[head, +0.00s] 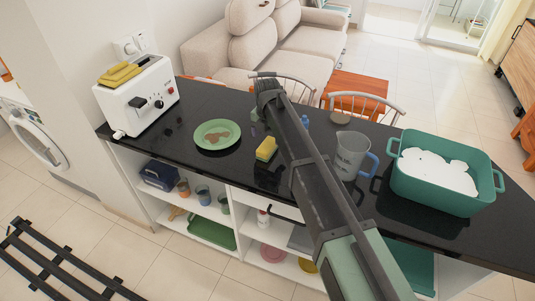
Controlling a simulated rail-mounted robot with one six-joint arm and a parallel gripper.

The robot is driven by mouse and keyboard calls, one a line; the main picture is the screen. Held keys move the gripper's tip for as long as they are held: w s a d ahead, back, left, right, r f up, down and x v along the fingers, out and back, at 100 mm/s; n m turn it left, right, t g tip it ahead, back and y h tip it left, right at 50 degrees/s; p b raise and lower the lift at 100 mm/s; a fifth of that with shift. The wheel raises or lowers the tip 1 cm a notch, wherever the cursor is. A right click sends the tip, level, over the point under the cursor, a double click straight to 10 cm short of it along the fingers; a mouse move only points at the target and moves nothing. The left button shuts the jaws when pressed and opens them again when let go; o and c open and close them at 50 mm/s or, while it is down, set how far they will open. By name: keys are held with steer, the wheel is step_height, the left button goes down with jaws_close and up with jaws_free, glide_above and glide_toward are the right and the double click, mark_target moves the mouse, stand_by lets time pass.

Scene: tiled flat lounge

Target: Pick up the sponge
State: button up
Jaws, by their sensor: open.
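The sponge (266,149) is a small yellow block with a green layer, lying on the black countertop (230,171) just right of the green plate. My dark arm reaches in from the lower right, and its edge passes close to the sponge's right side in the picture. My gripper (265,81) seems to be at the arm's far end, above and behind the sponge in the picture. It is open and apart from the sponge. The fingers are too small and dark to make out clearly.
A green plate (217,134) with brown bits lies left of the sponge. A white toaster (138,97) stands at the left end. Right of my arm are a clear jug (351,155) with a blue handle and a green tub (430,188) with white contents. Chairs stand behind the counter.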

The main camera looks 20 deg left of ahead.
mark_target(267, 144)
step_height(267, 144, down, 6)
steer(key=b, duration=0.5)
steer(key=shift+r, duration=0.55)
steer(key=c, duration=1)
step_height(267, 144, up, 20)
steer(key=p, duration=2)
